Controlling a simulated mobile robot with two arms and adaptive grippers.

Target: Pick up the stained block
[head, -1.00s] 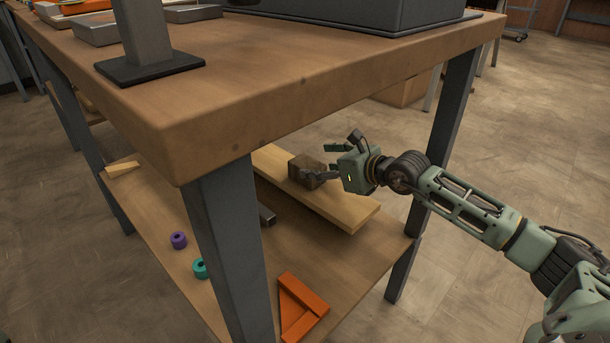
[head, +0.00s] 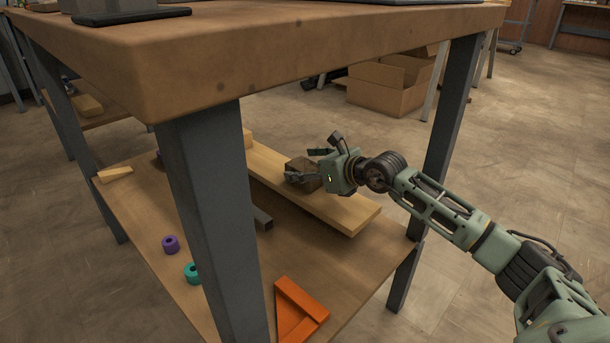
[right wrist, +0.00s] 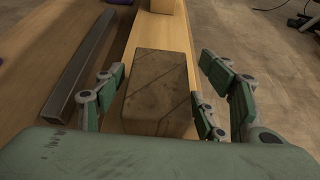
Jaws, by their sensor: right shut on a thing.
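I cannot see a gap between the block and the plank. My left gripper is not in view.
The bench top (head: 300,40) overhangs the shelf, and a grey leg (head: 212,210) stands in front. A grey metal bar (right wrist: 85,70) lies beside the plank.

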